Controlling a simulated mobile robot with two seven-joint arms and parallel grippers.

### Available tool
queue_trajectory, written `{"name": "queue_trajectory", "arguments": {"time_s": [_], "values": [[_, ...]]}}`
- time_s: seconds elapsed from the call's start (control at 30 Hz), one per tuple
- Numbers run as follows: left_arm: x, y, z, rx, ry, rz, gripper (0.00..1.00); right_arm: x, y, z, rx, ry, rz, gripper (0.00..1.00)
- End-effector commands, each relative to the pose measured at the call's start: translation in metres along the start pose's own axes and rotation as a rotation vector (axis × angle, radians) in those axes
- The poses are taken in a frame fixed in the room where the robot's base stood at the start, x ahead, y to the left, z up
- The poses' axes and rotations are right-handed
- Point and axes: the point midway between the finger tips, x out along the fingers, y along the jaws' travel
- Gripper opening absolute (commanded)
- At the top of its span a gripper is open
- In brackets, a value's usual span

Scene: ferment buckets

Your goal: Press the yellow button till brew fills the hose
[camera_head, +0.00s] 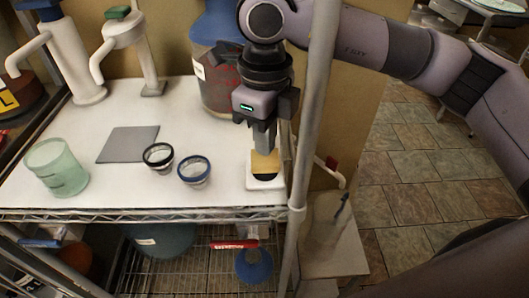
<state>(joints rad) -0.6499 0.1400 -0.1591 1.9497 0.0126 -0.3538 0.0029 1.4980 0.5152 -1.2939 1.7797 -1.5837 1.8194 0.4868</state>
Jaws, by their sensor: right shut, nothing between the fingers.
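The yellow button (265,163) sits on a small white base (265,184) near the front right edge of the white shelf. My right gripper (264,148) points down at it with its fingers shut and nothing between them. The fingertips meet the top of the yellow part in the picture; I cannot tell whether they touch or press it. A pale pipe (338,176) with a red piece shows right of the shelf post; I cannot tell whether it is the hose or whether any brew is in it. My left gripper is not in view.
A green glass (57,168), a grey mat (128,144) and two small cups (158,156) (194,171) are on the shelf (120,198). A metal post (308,130) rises close to the right of my gripper.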

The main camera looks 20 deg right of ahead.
Motion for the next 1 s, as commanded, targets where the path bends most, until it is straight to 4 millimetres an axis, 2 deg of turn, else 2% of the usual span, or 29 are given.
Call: {"name": "queue_trajectory", "arguments": {"time_s": [1.0], "values": [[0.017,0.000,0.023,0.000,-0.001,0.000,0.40,0.032,0.000,0.000,0.000,0.001,0.000,0.00]]}}
